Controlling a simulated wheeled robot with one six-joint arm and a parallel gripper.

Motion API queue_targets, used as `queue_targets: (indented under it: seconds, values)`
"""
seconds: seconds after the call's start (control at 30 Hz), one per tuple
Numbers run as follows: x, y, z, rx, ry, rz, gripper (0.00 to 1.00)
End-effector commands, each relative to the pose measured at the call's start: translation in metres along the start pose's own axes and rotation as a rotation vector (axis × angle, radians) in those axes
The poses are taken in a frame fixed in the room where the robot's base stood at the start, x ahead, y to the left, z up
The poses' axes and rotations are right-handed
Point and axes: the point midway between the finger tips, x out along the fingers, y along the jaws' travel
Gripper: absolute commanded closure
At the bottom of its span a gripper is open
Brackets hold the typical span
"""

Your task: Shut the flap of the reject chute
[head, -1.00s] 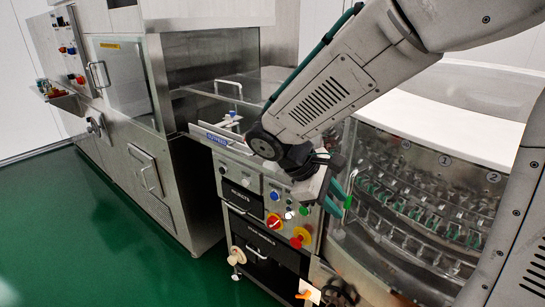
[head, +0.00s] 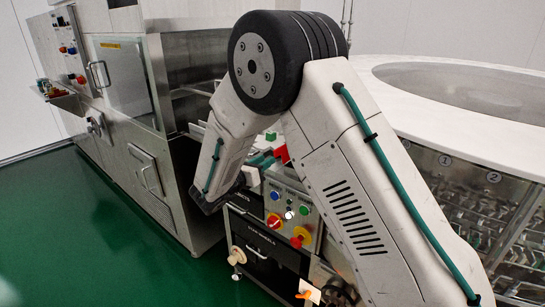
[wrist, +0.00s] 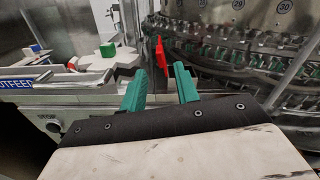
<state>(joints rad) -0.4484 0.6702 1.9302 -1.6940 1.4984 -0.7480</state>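My gripper (wrist: 160,83) has two green fingers standing apart with nothing between them in the wrist view. In the head view its green fingers (head: 262,161) show beside my arm, over the control cabinet. A red upright piece (wrist: 161,54) stands beyond the finger gap, apart from the fingers. Red also shows beyond my arm in the head view (head: 282,154). I cannot tell which red part is the chute flap.
The cabinet carries several buttons and a red-yellow knob (head: 275,222). A steel machine (head: 125,75) stands on the left. The round washer with a white rim (head: 465,140) is on the right. A steel rail (wrist: 60,88) runs left of the fingers. Green floor is clear at front left.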

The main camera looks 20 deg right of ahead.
Motion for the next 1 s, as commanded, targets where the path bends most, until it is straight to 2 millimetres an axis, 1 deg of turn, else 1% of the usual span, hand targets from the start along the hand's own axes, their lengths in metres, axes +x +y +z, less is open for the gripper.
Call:
queue_targets:
  seconds: [0.03, 0.1, 0.2, 0.3, 0.4, 0.63, 0.67, 0.7, 0.73, 0.77, 1.0]
  values:
    - [0.01, -0.001, 0.0, 0.001, 0.001, -0.004, 0.69]
    - [0.021, -0.001, 0.0, 0.001, 0.001, -0.004, 0.69]
    - [0.034, -0.001, 0.0, 0.001, 0.002, -0.003, 0.69]
    - [0.043, -0.001, 0.0, 0.001, 0.001, -0.003, 0.69]
    - [0.047, -0.001, 0.0, 0.001, 0.001, -0.002, 0.69]
    - [0.047, -0.001, 0.0, 0.001, 0.001, -0.001, 0.69]
    - [0.047, -0.001, 0.0, 0.001, 0.001, -0.001, 0.75]
    - [0.047, -0.001, 0.0, 0.001, 0.001, -0.002, 0.86]
    - [0.047, -0.001, 0.0, 0.002, 0.001, -0.002, 0.94]
    - [0.047, -0.001, 0.0, 0.002, 0.001, -0.002, 1.0]
    - [0.047, -0.001, 0.0, 0.006, 0.002, -0.002, 1.0]
